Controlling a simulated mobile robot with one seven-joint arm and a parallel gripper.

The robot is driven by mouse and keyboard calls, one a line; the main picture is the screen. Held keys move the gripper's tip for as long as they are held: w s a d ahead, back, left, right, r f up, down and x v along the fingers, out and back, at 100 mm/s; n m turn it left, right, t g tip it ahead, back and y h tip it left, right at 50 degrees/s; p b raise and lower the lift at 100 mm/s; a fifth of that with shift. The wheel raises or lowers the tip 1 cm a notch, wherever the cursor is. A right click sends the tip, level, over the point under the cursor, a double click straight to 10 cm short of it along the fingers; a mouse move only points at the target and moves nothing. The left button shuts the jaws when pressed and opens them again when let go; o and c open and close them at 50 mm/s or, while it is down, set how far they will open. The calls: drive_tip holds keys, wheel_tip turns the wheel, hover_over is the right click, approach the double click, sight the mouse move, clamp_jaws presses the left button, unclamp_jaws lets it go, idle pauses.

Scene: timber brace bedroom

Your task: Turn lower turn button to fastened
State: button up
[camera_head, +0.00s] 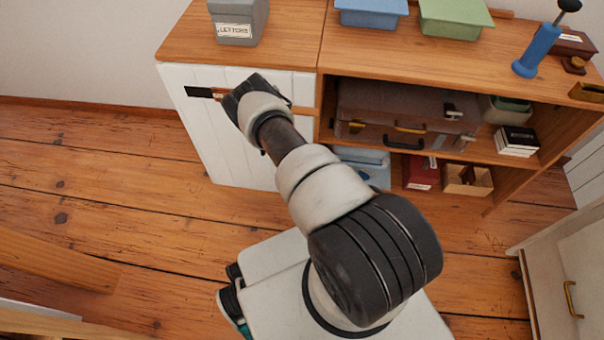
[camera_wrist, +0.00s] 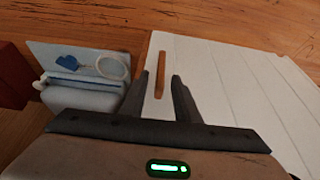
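A narrow wooden turn button (camera_wrist: 162,62) shows in the wrist view, running lengthwise near the left edge of the white plank door (camera_wrist: 235,85). My gripper (camera_wrist: 161,76) is open, with one dark finger on each side of the button's near end; contact cannot be told. In the head view, the white door (camera_head: 235,150) fronts the left part of the cabinet. My gripper (camera_head: 258,92) is at the door's upper part, its fingertips hidden by my wrist. The lower button is hidden in that view.
Right of the door, open shelves hold a suitcase (camera_head: 405,110), a blue box (camera_head: 365,172) and a red box (camera_head: 420,172). A grey letter box (camera_head: 238,22) stands on top. Floor left of the cabinet is clear.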

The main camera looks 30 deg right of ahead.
clamp_jaws()
drive_tip(key=shift+a, duration=0.15)
drive_tip(key=shift+w+a+f+n+g+h, duration=0.15)
drive_tip(key=shift+w+a+n+g+h, duration=0.15)
drive_tip(key=shift+g+h, duration=0.5)
drive_tip(key=shift+w+a+f+n+g+h, duration=0.15)
drive_tip(key=shift+a+n+g+h, duration=0.2)
drive_tip(key=shift+h, duration=0.8)
drive_tip(key=shift+w+a+f+n+g+h, duration=0.15)
drive_tip(key=shift+w+a+g+h, duration=0.15)
drive_tip(key=shift+g+h, duration=0.5)
drive_tip(key=shift+h, duration=0.25)
unclamp_jaws()
